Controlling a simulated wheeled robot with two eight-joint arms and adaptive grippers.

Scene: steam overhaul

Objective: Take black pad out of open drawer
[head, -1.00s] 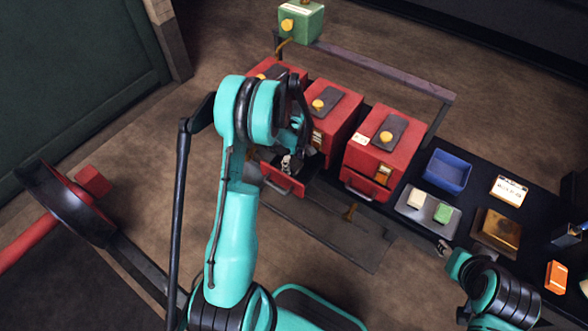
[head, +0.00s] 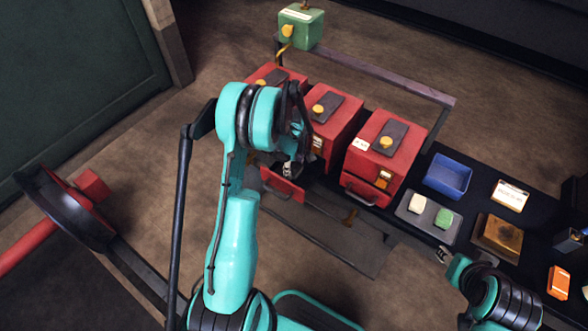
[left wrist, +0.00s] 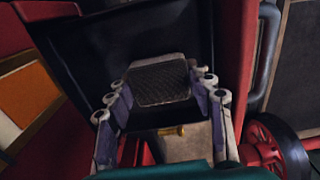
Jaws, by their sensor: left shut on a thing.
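The open drawer (head: 282,186) has a red front with a metal handle and sticks out of a red cabinet in the head view. My left gripper (head: 287,168) points down at this drawer, partly hidden by my own wrist. In the left wrist view my left gripper (left wrist: 163,95) is shut on the black pad (left wrist: 162,83), a dark textured block between its fingertips. The dark drawer interior (left wrist: 100,50) shows behind it. I cannot tell how high the pad is above the drawer floor. My right gripper (head: 443,255) is small at the lower right, its jaws unclear.
Two more red cabinets (head: 384,153) (head: 334,118) with dark top pads and yellow knobs stand in the row. A blue bin (head: 448,175), a grey tray (head: 415,222) and a brown box (head: 497,237) lie on the black bench to the right.

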